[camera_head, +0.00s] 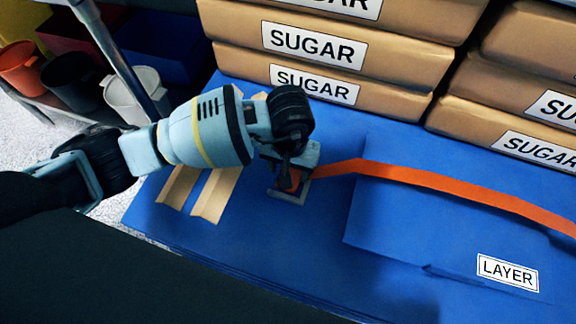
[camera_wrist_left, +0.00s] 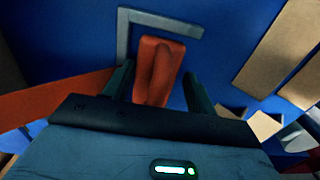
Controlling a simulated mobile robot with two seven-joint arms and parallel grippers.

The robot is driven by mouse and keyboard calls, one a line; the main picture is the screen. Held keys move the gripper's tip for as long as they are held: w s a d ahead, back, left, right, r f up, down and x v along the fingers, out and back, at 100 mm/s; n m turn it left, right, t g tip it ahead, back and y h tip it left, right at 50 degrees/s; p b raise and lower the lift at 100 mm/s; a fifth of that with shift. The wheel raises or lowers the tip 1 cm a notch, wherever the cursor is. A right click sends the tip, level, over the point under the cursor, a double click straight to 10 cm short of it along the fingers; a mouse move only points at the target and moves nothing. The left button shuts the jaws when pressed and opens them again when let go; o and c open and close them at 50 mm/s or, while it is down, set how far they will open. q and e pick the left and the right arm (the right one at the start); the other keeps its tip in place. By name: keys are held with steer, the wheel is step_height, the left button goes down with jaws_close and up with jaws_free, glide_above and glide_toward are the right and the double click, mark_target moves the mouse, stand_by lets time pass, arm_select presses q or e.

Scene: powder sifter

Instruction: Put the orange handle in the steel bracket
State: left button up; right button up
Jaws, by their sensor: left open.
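The orange handle (camera_wrist_left: 158,62) lies between the two fingers of my left gripper (camera_wrist_left: 158,74) in the left wrist view. The fingers are apart, with blue surface showing on both sides of the handle. The steel bracket (camera_wrist_left: 165,18) is a grey angled frame around the handle's far end; its far and left sides show, and the rest is hidden. In the head view the left gripper (camera_head: 291,178) points down over the handle, which is mostly covered, and the bracket's near edge (camera_head: 288,197) shows below it. My right gripper is not in view.
An orange strap (camera_head: 430,178) runs right from the handle across the blue surface (camera_head: 310,240). Two tan strips (camera_head: 216,192) lie left of the bracket. Stacked sugar bags (camera_head: 330,55) stand behind. A LAYER label (camera_head: 508,272) is at front right. Buckets (camera_head: 135,90) stand at left.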

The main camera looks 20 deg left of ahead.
arm_select(q)
steer(key=shift+d+r, duration=0.45)
steer(key=shift+r, duration=0.05)
steer(key=r+p, duration=0.2)
steer(key=r, duration=0.3)
steer(key=r+p, duration=0.1)
steer(key=r, duration=0.5)
steer(key=shift+a+r+p, duration=0.2)
steer(key=shift+r+p, duration=0.05)
steer(key=shift+p, duration=0.15)
steer(key=shift+r, duration=0.4)
